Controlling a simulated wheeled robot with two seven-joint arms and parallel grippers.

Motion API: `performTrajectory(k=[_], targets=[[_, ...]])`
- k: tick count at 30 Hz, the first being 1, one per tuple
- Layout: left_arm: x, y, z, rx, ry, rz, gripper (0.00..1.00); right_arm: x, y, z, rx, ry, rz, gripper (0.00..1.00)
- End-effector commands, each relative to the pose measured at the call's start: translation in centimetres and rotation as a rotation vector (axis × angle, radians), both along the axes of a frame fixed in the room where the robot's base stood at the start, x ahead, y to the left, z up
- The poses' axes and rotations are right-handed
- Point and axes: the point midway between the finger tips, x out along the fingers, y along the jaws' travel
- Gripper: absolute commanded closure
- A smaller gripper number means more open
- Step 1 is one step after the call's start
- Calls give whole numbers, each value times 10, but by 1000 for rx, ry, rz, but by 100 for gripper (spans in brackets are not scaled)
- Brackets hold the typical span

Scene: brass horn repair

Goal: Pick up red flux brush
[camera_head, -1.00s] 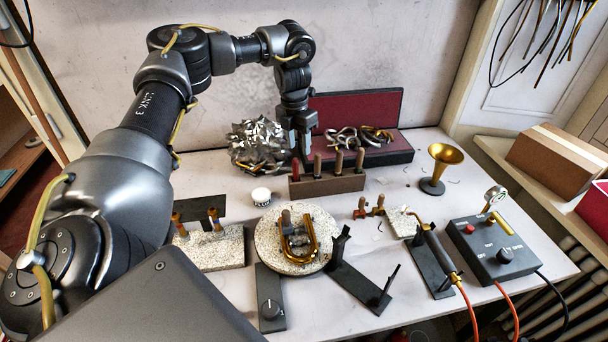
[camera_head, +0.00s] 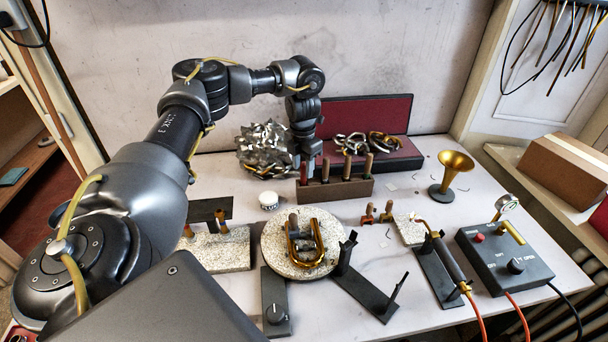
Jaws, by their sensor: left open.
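The red flux brush (camera_head: 303,174) stands upright at the left end of a wooden holder block (camera_head: 338,191); its red handle shows in part above the block. My left gripper (camera_head: 308,168) points down from above at the brush, at the left end of the holder. It is open, and its fingers partly cover the brush handle. I cannot tell whether the fingers touch the handle. My right gripper is not in view.
Several brown-handled tools (camera_head: 347,167) stand close to the right in the same holder. Crumpled foil (camera_head: 265,150) lies behind left, and an open red-lined case (camera_head: 370,118) stands behind.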

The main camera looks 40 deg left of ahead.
Motion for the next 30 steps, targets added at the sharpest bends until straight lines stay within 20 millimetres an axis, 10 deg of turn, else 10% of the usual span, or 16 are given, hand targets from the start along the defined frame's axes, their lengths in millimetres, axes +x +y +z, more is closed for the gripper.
performTrajectory(k=[16,26,30], targets=[[0,-1,-39,0,1,1,57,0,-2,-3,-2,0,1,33],[0,-1,-39,0,1,1,99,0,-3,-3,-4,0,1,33],[0,-1,-38,0,1,1,100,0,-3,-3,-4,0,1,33]])
